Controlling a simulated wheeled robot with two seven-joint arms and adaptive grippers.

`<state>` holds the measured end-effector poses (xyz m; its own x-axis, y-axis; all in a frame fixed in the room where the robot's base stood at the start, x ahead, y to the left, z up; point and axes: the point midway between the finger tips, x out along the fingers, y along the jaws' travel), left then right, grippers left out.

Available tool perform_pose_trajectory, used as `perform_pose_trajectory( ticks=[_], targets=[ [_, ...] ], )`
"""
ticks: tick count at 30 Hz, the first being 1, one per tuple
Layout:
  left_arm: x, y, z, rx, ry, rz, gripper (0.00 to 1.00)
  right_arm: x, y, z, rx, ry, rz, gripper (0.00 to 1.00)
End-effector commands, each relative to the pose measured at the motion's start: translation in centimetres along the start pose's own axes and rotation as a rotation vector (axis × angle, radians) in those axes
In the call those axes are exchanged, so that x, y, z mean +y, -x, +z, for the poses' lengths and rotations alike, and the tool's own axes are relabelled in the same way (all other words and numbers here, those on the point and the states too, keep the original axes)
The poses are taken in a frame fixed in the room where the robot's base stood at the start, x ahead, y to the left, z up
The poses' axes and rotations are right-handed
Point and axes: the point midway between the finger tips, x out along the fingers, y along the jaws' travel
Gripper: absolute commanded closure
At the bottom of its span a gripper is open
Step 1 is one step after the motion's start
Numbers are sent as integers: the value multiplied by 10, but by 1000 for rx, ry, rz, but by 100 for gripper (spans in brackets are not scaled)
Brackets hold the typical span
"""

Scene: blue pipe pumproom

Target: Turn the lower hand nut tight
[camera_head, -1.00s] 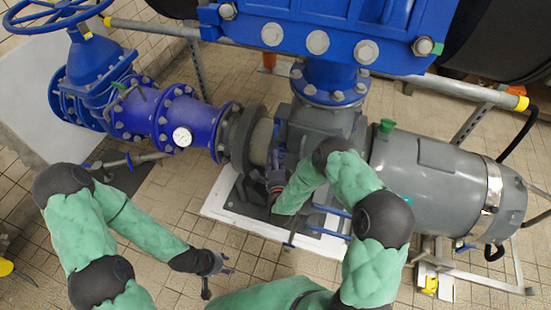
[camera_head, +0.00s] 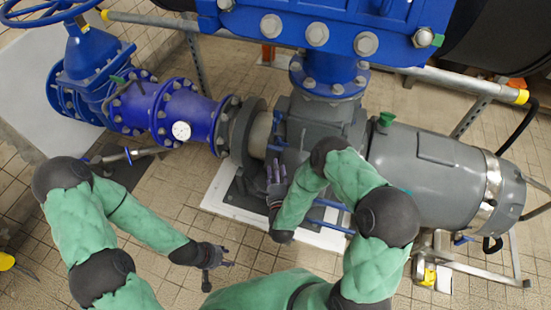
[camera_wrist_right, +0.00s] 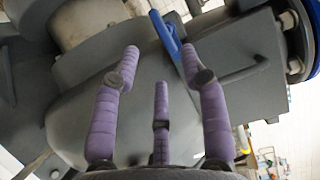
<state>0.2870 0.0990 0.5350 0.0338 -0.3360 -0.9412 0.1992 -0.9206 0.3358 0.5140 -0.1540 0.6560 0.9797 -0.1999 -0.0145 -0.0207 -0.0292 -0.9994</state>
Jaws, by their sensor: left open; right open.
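My right gripper (camera_head: 277,172) is open and empty in front of the grey pump casing (camera_head: 315,125). In the right wrist view its three purple fingers (camera_wrist_right: 160,85) are spread, with the grey casing (camera_wrist_right: 85,130) behind them. A small blue part (camera_head: 275,147) also shows just above the fingers in the head view. I cannot tell which part is the lower hand nut. My left gripper (camera_head: 228,256) is open and empty over the floor.
A blue pipe with a gauge (camera_head: 181,131) and a handwheel valve (camera_head: 92,55) stand at the left. The grey motor (camera_head: 430,175) is at the right. Blue bars (camera_head: 325,228) cross the white base (camera_head: 222,190).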

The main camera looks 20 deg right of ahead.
Motion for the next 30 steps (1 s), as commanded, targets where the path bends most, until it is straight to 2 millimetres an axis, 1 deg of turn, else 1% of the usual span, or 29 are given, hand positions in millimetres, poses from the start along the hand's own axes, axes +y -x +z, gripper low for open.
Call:
perform_pose_trajectory(
  ticks=[1, 3, 9, 13, 30],
  targets=[
    [0, 0, 0, 0, 0, 0, 56, 1, 10, 0, -2, 0, 3, 56],
    [0, 0, 0, 0, 0, 0, 56, 0, 20, 0, -1, 0, 2, 56],
    [0, 0, 0, 0, 0, 0, 56, 0, 37, 0, 0, -1, 1, 56],
    [0, 0, 0, 0, 0, 0, 56, 0, 40, 0, 0, -1, 1, 56],
    [0, 0, 0, 0, 0, 0, 56, 0, 40, 0, 0, -1, 1, 56]
  ],
)
